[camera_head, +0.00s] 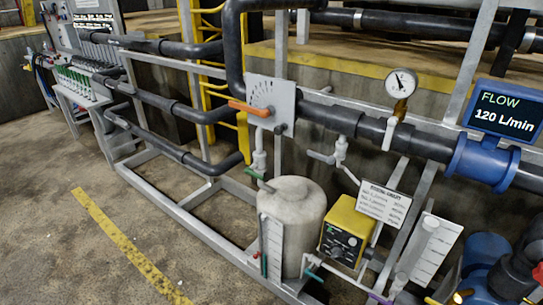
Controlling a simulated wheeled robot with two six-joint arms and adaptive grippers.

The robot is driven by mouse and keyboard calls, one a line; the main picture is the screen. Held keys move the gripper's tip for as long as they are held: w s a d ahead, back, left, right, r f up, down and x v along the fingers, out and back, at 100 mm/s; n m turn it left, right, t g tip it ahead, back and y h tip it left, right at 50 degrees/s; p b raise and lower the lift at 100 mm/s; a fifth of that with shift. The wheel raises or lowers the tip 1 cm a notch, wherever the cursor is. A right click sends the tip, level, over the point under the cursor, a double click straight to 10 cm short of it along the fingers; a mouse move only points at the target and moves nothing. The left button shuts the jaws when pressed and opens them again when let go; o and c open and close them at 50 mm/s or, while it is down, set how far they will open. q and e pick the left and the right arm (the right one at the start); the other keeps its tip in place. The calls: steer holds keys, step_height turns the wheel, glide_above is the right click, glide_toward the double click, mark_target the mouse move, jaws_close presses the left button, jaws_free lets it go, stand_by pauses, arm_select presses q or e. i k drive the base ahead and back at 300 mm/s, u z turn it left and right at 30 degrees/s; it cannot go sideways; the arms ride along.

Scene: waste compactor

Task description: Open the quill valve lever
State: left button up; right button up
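An orange lever (249,108) sits on a light grey plate (284,101) with a fan of dark slots, in front of the dark pipe run. The lever lies nearly flat across the plate, its free end pointing left and slightly up. I take it to be the quill valve lever; no label on it is readable. Neither of my grippers shows in the head view.
A pressure gauge (401,84) and a blue flow meter reading 120 L/min (506,107) stand to the right. Below are a grey tank (298,205), a yellow box (344,232) and a metal frame (190,225). The floor at left is clear.

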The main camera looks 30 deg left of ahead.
mark_target(331, 161)
steer(key=u, duration=0.7)
steer(key=k, duration=0.35)
steer(key=z, duration=1.15)
steer(key=i, duration=0.75)
steer(key=u, duration=0.25)
